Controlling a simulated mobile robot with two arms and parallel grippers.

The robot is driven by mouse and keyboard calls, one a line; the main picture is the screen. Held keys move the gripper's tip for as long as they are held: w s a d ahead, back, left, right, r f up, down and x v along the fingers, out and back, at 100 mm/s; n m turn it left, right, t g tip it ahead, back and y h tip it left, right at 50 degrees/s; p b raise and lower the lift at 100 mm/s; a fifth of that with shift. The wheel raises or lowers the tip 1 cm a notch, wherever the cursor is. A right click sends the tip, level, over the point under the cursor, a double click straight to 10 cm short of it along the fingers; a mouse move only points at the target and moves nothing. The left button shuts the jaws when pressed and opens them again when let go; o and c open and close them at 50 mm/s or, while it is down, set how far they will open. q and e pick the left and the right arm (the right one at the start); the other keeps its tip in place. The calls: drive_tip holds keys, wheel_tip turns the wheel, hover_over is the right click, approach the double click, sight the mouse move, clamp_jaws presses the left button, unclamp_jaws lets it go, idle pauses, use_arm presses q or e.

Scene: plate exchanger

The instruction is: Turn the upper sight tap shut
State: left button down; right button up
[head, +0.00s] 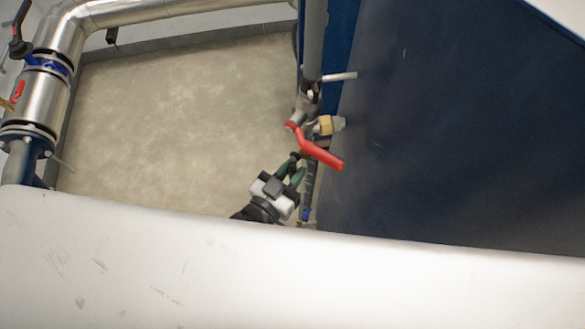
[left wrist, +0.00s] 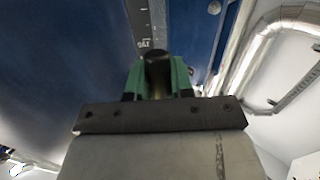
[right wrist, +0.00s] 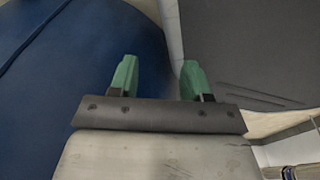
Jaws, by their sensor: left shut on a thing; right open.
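My left gripper (head: 291,172) is in the head view, just below a red lever handle (head: 322,154) on the vertical pipe. In the left wrist view the green fingers of this gripper (left wrist: 158,72) are shut on a dark, rounded knob (left wrist: 156,62). The knob appears to be the handle of the upper sight tap; the tap's body is mostly hidden behind the fingers. My right gripper (right wrist: 159,70) is open and empty in the right wrist view, with its fingers apart. It is not in the head view.
A dark blue panel (head: 450,130) stands right of the pipe (head: 314,45). A brass fitting (head: 325,125) sits beside the red lever. Large silver pipework (head: 55,75) is at the left. A wide white surface (head: 250,275) crosses the foreground. Beige floor (head: 180,110) is clear.

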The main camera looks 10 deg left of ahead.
use_arm(q)
drive_tip(key=shift+s+d+r+n+p, duration=0.15)
drive_tip(key=shift+d+n+p, duration=0.1)
drive_tip(key=shift+n+p, duration=0.25)
drive_tip(key=shift+s+d+r+n+p, duration=0.1)
drive_tip(key=shift+d+n+p, duration=0.1)
drive_tip(key=shift+n+p, duration=0.3)
use_arm(e)
drive_tip(key=s+d+f, duration=0.1)
drive_tip(key=s, duration=0.5)
use_arm(q)
drive_tip(key=s+d+r+n+p, duration=0.2)
drive_tip(key=d+r+n+p, duration=0.2)
drive_tip(key=n, duration=1.1)
drive_tip(key=shift+r+n+p, duration=0.4)
drive_tip(key=shift+r+p, duration=0.15)
drive_tip(key=shift+p, duration=0.65)
use_arm(e)
wheel_tip(320, 180, up, 7)
drive_tip(key=shift+f, duration=0.2)
drive_tip(key=shift+d, duration=0.1)
use_arm(q)
drive_tip(key=c, duration=1)
unclamp_jaws()
